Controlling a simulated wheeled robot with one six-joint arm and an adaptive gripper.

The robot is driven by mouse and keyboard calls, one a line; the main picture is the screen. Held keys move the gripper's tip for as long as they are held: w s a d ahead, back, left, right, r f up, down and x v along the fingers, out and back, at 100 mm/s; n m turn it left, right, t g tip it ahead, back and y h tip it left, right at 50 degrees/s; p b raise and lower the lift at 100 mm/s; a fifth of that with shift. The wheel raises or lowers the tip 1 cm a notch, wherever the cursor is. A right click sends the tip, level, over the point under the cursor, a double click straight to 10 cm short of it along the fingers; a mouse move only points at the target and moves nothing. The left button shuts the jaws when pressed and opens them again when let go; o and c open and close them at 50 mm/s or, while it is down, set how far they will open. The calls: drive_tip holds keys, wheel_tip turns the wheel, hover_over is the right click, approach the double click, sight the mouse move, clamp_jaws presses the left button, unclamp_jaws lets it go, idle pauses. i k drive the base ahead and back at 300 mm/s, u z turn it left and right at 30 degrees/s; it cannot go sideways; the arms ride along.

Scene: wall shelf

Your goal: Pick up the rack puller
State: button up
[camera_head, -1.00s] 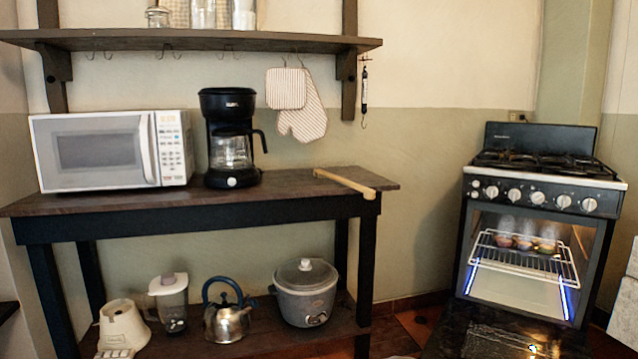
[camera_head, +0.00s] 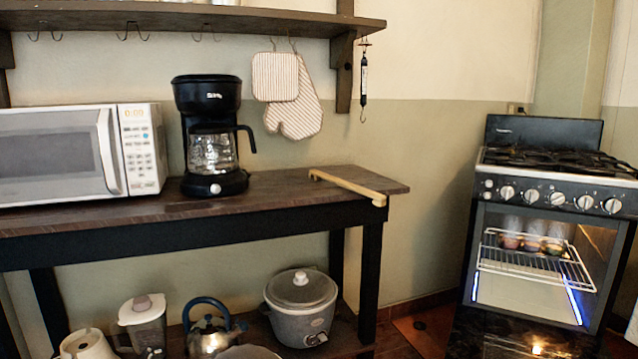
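The rack puller looks to be the long, pale wooden stick (camera_head: 346,186) lying on the dark wooden table (camera_head: 270,202). It lies slantwise near the table's right end, with its near end at the front edge and a small notched piece at each end. Nothing covers it. My gripper is not in view.
A black coffee maker (camera_head: 212,135) and a white microwave (camera_head: 85,152) stand left of the stick. A wall shelf (camera_head: 200,14) hangs above. The oven (camera_head: 540,245) at right is open, with cups on its rack (camera_head: 537,258). A slow cooker (camera_head: 301,305) sits below.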

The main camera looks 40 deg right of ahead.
sight(380, 199)
drive_tip(key=z, duration=0.25)
drive_tip(key=i, duration=0.65)
drive_tip(key=z, duration=0.5)
